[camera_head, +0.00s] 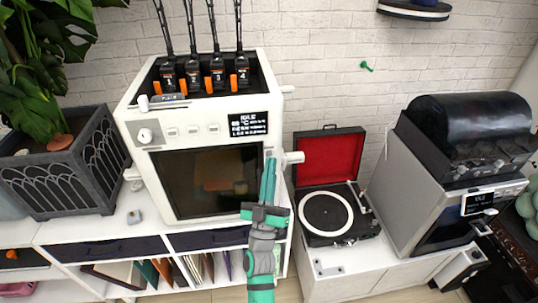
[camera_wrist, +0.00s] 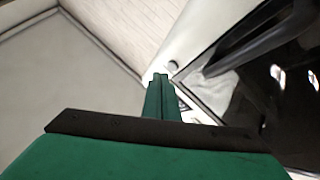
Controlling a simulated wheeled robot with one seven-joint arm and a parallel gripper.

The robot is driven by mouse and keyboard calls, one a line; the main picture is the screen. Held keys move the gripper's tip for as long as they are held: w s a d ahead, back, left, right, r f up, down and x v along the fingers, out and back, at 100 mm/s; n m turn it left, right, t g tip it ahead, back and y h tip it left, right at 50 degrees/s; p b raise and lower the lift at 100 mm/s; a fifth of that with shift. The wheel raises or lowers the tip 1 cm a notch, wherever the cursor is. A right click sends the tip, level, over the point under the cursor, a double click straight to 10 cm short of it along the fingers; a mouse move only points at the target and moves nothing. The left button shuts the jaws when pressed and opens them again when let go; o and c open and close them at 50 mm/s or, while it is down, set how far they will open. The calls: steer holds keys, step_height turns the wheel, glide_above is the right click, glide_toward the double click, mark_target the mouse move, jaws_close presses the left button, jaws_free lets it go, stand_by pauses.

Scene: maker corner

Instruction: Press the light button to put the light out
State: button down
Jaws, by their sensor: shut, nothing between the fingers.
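A white machine (camera_head: 138,118) with a dark glass door (camera_head: 207,182) stands on the white cabinet. Its front panel has a round knob (camera_head: 145,135), a row of small pale buttons (camera_head: 193,131) and a lit display (camera_head: 248,124). I cannot tell which button is the light button. Dim brownish shapes show behind the glass. My gripper (camera_head: 270,160) is shut and empty, its green fingers at the door's right edge, below the display. In the wrist view the shut fingertips (camera_wrist: 160,78) are near a pale frame with a small round mark (camera_wrist: 173,65); contact cannot be told.
A record player (camera_head: 326,215) with a red-lined lid stands right of the machine. A grey machine with a dark domed top (camera_head: 470,125) is farther right. A planter (camera_head: 95,160) stands left. A small grey object (camera_head: 134,217) lies on the cabinet top. A white handle (camera_head: 294,157) sticks out right.

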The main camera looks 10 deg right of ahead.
steer(key=shift+s+a, duration=0.1)
steer(key=shift+s, duration=2.7)
steer(key=s+a+f+n+g+y, duration=0.2)
steer(key=s+a+f+y, duration=0.2)
steer(key=s+f, duration=0.5)
steer(key=s+a+f+g+y, duration=0.1)
steer(key=s+f, duration=0.3)
steer(key=s, duration=0.5)
steer(key=s+a+f+m+g+y, duration=0.1)
steer(key=s+a+f+g+y, duration=0.1)
steer(key=s, duration=0.7)
steer(key=s+a+f+g+y, duration=0.2)
steer(key=s+f, duration=0.4)
steer(key=s, duration=0.4)
steer(key=a+g, duration=0.1)
steer(key=g, duration=0.1)
steer(key=shift+a+f+m+g, duration=0.3)
steer(key=shift+a+f+m, duration=0.05)
steer(key=shift+f+m, duration=0.05)
